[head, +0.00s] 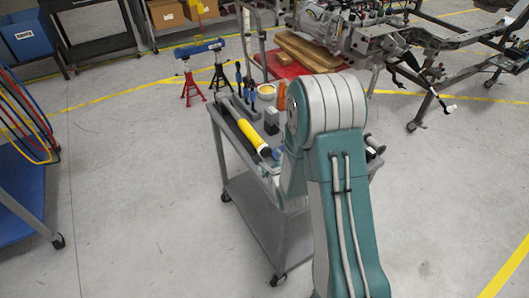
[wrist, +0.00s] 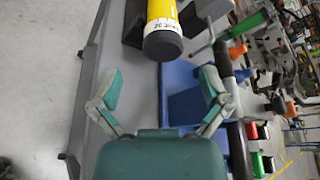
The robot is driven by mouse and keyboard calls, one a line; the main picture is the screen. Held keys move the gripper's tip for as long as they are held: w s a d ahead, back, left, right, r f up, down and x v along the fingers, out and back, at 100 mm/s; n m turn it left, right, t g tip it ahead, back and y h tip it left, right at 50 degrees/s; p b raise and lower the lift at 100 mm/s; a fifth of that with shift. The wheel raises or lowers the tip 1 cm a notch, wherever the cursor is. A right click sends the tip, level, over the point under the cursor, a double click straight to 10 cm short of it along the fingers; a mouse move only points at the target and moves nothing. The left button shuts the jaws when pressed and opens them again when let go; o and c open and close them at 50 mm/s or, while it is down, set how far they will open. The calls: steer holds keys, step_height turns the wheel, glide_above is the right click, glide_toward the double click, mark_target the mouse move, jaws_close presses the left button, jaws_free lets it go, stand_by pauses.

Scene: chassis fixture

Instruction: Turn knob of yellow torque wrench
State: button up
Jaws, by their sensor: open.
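The yellow torque wrench (head: 250,134) lies on the left side of a grey cart top (head: 218,119) in the head view. In the wrist view its yellow handle (wrist: 161,9) comes down from the top edge and ends in a dark grey round knob (wrist: 162,44). My gripper (wrist: 160,85) is open, with its two green-padded fingers spread to the left and right below the knob. The knob's end appears between and just beyond the fingertips, and neither finger touches it. In the head view my arm hides the gripper.
The cart also holds a yellow-topped can (head: 266,91) and several tools. A blue bar on red and black stands (head: 199,48) is behind the cart. Open floor lies to the left.

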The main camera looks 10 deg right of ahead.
mark_target(267, 153)
steer(key=x, duration=0.4)
steer(key=shift+w+d+f, duration=0.1)
steer(key=shift+w+d, duration=0.15)
steer(key=shift+w+a+f, duration=0.2)
steer(key=shift+w, duration=0.45)
steer(key=shift+d, duration=0.1)
steer(key=c, duration=1.2)
